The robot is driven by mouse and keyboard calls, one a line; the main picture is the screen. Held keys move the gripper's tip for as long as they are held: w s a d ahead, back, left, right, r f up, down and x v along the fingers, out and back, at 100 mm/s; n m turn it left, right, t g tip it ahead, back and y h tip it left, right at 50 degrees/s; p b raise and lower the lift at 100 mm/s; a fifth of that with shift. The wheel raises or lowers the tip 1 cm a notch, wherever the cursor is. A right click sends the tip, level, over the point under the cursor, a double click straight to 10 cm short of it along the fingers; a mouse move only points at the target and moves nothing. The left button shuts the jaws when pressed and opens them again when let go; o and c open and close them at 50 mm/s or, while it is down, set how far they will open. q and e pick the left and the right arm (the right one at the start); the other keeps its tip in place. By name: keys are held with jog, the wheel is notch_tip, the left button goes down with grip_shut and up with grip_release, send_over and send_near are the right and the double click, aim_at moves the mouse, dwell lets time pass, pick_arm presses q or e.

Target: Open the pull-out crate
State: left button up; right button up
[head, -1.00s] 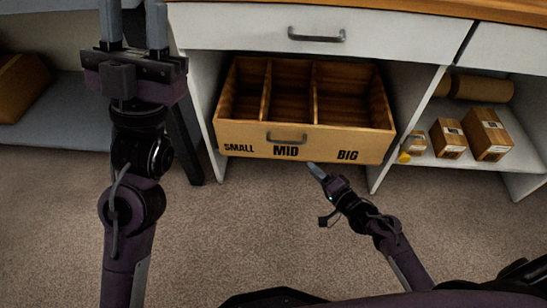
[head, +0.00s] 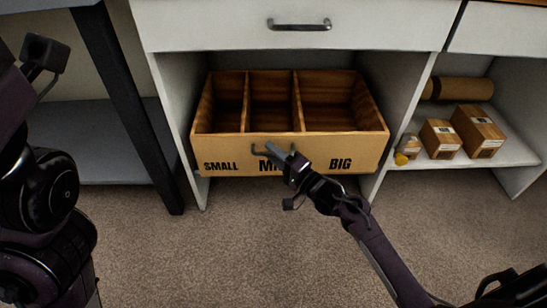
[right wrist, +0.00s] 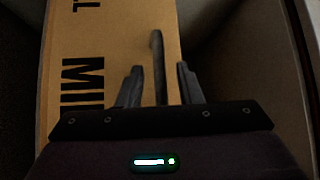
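The pull-out crate (head: 362,146) is a tan wooden box with three open compartments, sitting in the cabinet bay under the drawer. Its front reads SMALL and BIG, and the middle label is partly hidden by my right gripper. A dark bar handle (head: 257,151) is on the front. My right gripper (head: 280,150) is at this handle. In the right wrist view the handle (right wrist: 157,45) stands between the two spread fingers (right wrist: 159,70), with gaps on both sides. My left arm shows at the left edge; its fingers are out of view.
A closed white drawer (head: 380,25) with a grey handle is above the crate. A dark table leg (head: 125,110) stands left. Carpet in front is clear.

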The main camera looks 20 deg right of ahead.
jog(key=shift+w, duration=0.1)
grip_shut()
jog(key=shift+a, duration=0.1)
dwell(0.3)
